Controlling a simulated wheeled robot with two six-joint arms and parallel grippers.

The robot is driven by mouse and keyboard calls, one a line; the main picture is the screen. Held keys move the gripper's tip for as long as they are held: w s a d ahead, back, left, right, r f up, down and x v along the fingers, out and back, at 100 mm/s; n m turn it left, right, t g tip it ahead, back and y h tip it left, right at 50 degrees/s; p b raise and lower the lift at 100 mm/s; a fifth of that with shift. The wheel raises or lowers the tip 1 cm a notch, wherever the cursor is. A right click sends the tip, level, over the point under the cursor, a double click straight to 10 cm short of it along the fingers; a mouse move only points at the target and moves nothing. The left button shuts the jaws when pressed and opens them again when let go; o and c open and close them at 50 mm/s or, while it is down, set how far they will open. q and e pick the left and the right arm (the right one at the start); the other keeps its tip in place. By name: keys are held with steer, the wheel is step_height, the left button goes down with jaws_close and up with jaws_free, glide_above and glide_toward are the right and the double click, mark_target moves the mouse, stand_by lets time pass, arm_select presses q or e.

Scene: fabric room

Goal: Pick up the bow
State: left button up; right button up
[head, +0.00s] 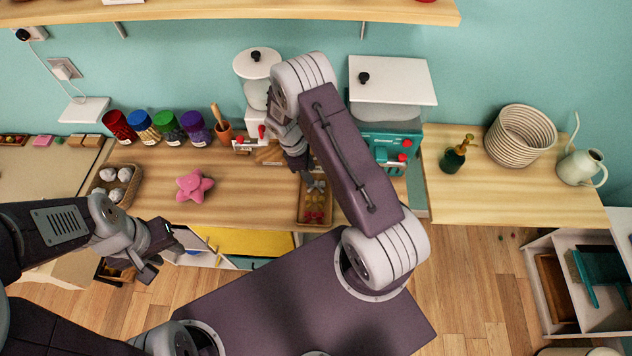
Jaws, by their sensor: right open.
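A small wooden tray (303,212) stands near the front edge of the wooden counter. Small bow-like pieces (315,208) in yellow and red lie in it, too small to tell apart clearly. My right gripper (313,184) is open and points down over the back part of the tray, close to the pieces. My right arm hides part of the tray's surroundings. Whether the fingers touch a bow cannot be told. My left gripper (164,254) is open and empty, in front of the counter at the left, away from the tray.
A pink star-shaped thing (194,186) and a basket of white balls (130,187) lie on the counter left of the tray. Several coloured-lid jars (170,128) stand behind. A white and teal machine (385,140) is at the right. The counter between star and tray is clear.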

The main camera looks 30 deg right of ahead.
mark_target(316, 184)
steer(key=shift+d+f, duration=0.25)
steer(key=shift+f, duration=0.45)
steer(key=p+x, duration=0.1)
steer(key=x, duration=0.3)
steer(key=shift+s+a+f+p, duration=0.1)
steer(key=shift+f+p, duration=0.15)
steer(key=shift+p, duration=0.1)
steer(key=shift+f, duration=0.4)
steer(key=c, duration=0.9)
